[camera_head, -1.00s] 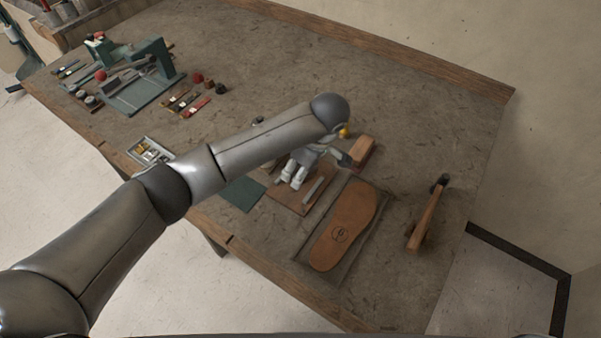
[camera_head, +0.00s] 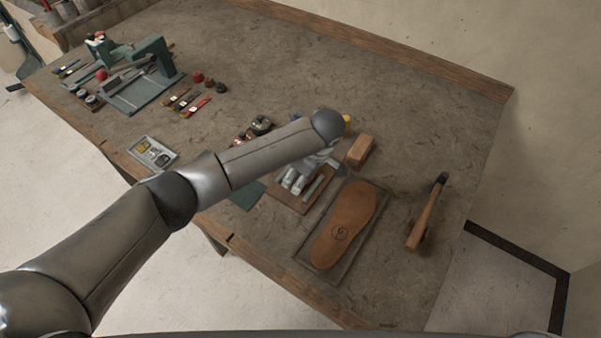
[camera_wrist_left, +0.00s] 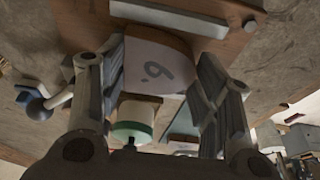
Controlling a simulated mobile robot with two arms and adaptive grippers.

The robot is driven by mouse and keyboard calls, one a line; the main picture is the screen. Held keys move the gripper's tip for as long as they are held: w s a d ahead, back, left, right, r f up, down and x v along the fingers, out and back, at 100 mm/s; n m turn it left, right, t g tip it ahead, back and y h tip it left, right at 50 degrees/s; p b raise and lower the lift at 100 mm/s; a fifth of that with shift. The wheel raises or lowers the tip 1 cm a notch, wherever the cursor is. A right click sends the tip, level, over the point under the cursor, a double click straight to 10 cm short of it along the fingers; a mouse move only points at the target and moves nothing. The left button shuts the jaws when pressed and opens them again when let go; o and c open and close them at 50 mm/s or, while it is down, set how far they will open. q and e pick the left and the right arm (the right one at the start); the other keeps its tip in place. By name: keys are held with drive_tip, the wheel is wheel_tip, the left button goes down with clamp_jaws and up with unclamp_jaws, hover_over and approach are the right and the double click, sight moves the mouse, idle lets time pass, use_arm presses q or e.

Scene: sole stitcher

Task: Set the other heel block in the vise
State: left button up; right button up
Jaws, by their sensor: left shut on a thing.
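My left gripper (camera_wrist_left: 158,75) is shut on a pale heel block (camera_wrist_left: 157,62) marked with a digit, seen between its fingers in the left wrist view. In the head view my left gripper (camera_head: 317,164) is largely hidden by my own arm, above the wooden board (camera_head: 285,199), and the block cannot be made out there. I cannot clearly identify the vise; a ball-ended handle (camera_wrist_left: 38,108) shows at the left of the wrist view. My right gripper is in neither view.
A brown sole (camera_head: 343,225) lies on a mat right of the board. A hammer (camera_head: 425,215) lies farther right, and a brown block (camera_head: 360,151) behind the sole. A small parts tray (camera_head: 152,152) and a green stitching machine (camera_head: 140,85) stand left. The back middle is clear.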

use_arm(q)
drive_tip(key=o, duration=0.6)
drive_tip(key=shift+s+f, duration=0.15)
drive_tip(key=shift+f, duration=0.1)
drive_tip(key=o, duration=0.5)
drive_tip(key=shift+f, duration=0.1)
drive_tip(key=shift+r, duration=0.35)
drive_tip(key=v, duration=0.6)
drive_tip(key=b+v, duration=0.1)
drive_tip(key=v, duration=0.5)
drive_tip(key=shift+r, duration=0.4)
